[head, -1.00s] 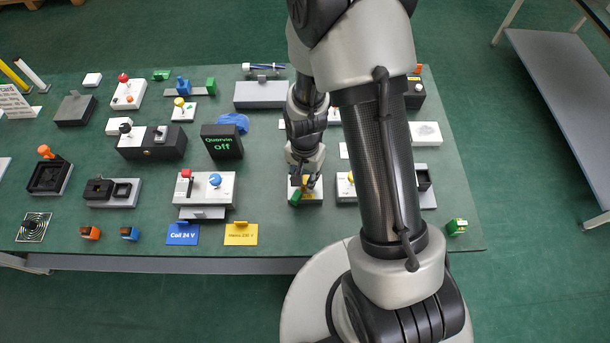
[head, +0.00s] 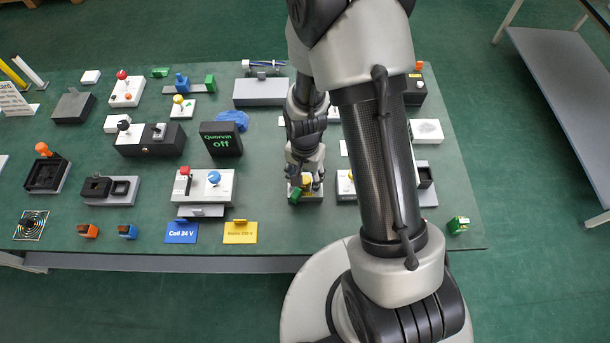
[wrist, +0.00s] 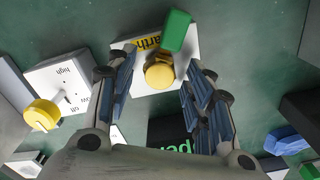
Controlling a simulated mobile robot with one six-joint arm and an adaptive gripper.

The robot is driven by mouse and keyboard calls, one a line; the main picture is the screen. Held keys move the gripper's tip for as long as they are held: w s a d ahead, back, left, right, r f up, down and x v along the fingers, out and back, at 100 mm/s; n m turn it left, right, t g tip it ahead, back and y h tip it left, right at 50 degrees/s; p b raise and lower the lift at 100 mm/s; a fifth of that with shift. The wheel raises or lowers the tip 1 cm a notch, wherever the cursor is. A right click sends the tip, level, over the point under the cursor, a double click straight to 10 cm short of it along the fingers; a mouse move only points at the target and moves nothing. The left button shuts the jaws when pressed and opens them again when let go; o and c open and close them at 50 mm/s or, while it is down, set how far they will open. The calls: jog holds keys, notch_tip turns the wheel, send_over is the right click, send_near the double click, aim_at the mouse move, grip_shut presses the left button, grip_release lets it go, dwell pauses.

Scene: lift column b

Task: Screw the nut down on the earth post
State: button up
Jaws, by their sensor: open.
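The earth post stands on a small white base (wrist: 186,60) with a yellow label reading "earth" in the wrist view. The round yellow nut (wrist: 159,73) sits on the post, seen from above; the post beneath is hidden. A green block (wrist: 175,31) lies beside the nut, over the base's edge. My gripper (wrist: 162,66) is open, one finger on each side of the nut, with gaps visible. In the head view my gripper (head: 306,181) is above the same base (head: 306,198), with the yellow nut (head: 307,179) and green block (head: 296,194) showing.
A white switch box with a yellow knob (wrist: 41,114) is close to the left finger in the wrist view. The table front is clear below the base.

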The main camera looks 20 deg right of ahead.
notch_tip(320, 180, up, 12)
dwell(0.6)
dwell(0.5)
notch_tip(320, 180, up, 13)
jog(key=n+t, duration=0.2)
jog(key=n, duration=0.2)
send_over(305, 180)
jog(key=s, duration=0.5)
jog(key=s+r+n+t, duration=0.2)
jog(key=s+r+n, duration=0.3)
jog(key=s, duration=0.5)
notch_tip(305, 180, up, 2)
jog(key=shift+r+t, duration=0.2)
jog(key=shift+t, duration=0.1)
jog(key=shift+o, duration=0.2)
jog(key=shift+d, duration=0.1)
